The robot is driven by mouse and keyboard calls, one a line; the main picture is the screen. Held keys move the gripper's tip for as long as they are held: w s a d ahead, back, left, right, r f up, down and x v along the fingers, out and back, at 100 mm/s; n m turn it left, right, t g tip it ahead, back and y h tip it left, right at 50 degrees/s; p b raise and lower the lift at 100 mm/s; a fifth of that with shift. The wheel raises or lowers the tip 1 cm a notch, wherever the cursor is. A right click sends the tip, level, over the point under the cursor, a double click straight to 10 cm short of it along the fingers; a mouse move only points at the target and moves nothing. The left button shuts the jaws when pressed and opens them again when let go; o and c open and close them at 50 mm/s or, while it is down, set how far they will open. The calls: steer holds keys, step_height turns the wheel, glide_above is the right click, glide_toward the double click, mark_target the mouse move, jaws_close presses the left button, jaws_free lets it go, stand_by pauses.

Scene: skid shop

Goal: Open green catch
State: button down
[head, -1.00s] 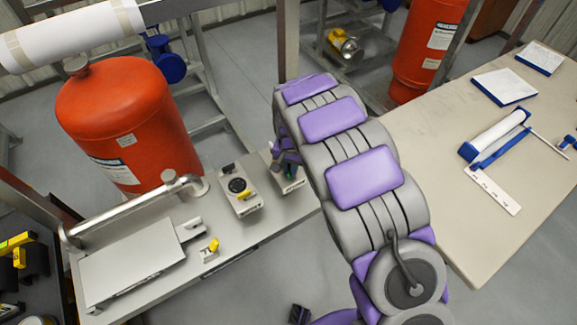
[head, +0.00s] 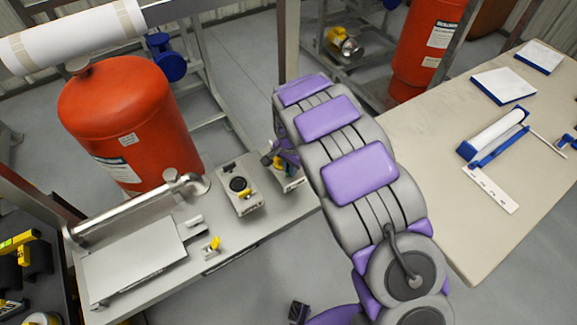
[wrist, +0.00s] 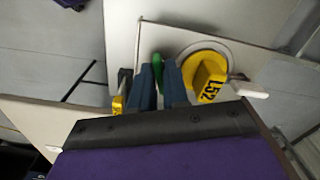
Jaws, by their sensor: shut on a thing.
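The green catch (wrist: 157,68) shows in the wrist view as a small green piece between the tips of my gripper (wrist: 162,75). The two dark blue fingers are close together with the catch between them, so my gripper is shut on it. Beside it to the right is a yellow knob (wrist: 210,80) marked L52 on a round yellow ring. In the head view my gripper (head: 280,158) is at the grey box (head: 291,182) at the right end of the bench, mostly behind my arm. The catch is largely hidden there.
A box with a black dial (head: 240,186) stands left of my gripper on the grey bench (head: 225,250). A small yellow switch (head: 213,243) and a metal pipe (head: 135,205) are further left. A red tank (head: 130,120) stands behind. A beige table (head: 440,180) is at right.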

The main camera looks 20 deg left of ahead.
steer(key=shift+s, duration=0.1)
steer(key=shift+m+p, duration=0.4)
steer(key=shift+m, duration=1.4)
steer(key=shift+d, duration=0.1)
steer(key=c, duration=1.2)
jaws_free()
steer(key=shift+m, duration=0.3)
steer(key=shift+r, duration=0.1)
steer(key=shift+r+p, duration=1.1)
steer(key=shift+r, duration=2.35)
